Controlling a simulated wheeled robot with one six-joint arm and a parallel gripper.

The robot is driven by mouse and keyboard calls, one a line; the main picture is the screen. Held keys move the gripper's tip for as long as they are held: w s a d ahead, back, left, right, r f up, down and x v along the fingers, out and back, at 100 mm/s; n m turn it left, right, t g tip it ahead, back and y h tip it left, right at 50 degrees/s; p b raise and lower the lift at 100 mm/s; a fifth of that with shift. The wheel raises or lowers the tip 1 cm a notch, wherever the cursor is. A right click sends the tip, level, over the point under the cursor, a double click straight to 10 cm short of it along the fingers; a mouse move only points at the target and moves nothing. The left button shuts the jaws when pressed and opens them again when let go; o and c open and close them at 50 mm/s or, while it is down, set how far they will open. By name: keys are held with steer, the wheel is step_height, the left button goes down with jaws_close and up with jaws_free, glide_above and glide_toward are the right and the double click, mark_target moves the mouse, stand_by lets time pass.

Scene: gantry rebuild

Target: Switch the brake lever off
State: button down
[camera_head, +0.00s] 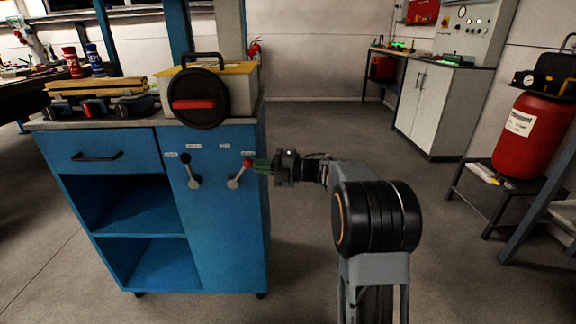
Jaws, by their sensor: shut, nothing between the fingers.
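Two levers stand on the front panel of the blue cabinet (220,225). The left lever (191,172) has a black knob at its upper end. The right lever (239,174) has a red knob and a pale arm that slants up to the right from its pivot. Small white labels sit above both levers, too small to read, so I cannot tell which one is the brake lever. My gripper (261,166) is shut, with its greenish fingertips just right of the red knob. I cannot tell whether they touch it.
A box with a black round disc and red handle (194,105) stands on the cabinet top. Open shelves (125,210) are on the cabinet's left. A red tank (532,135) stands at the right.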

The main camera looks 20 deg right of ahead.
mark_target(244, 162)
steer(key=shift+g, duration=0.3)
steer(key=a+r+p, duration=0.1)
steer(key=p, duration=0.1)
steer(key=w+a+r+p, duration=0.1)
steer(key=r, duration=0.1)
steer(key=shift+a+p, duration=0.4)
steer(key=shift+w+a+r+h+p, duration=0.15)
steer(key=shift+a+r+h+p, duration=0.1)
steer(key=shift+h+p, duration=0.3)
steer(key=shift+w+a+r+g+h+p, duration=0.15)
steer(key=shift+w+a+g+h+p, duration=0.2)
steer(key=shift+a+h+p, duration=0.6)
steer(key=shift+w+a+p, duration=0.15)
steer(key=shift+p, duration=0.65)
steer(key=shift+a+y, duration=0.15)
steer(key=shift+y, duration=0.15)
steer(key=shift+r, duration=0.15)
steer(key=shift+s+d+r+p, duration=0.15)
steer(key=shift+s+d+p, duration=0.05)
steer(key=shift+d+p, duration=0.15)
steer(key=p+v, duration=0.3)
steer(key=v, duration=1)
steer(key=shift+r, duration=0.45)
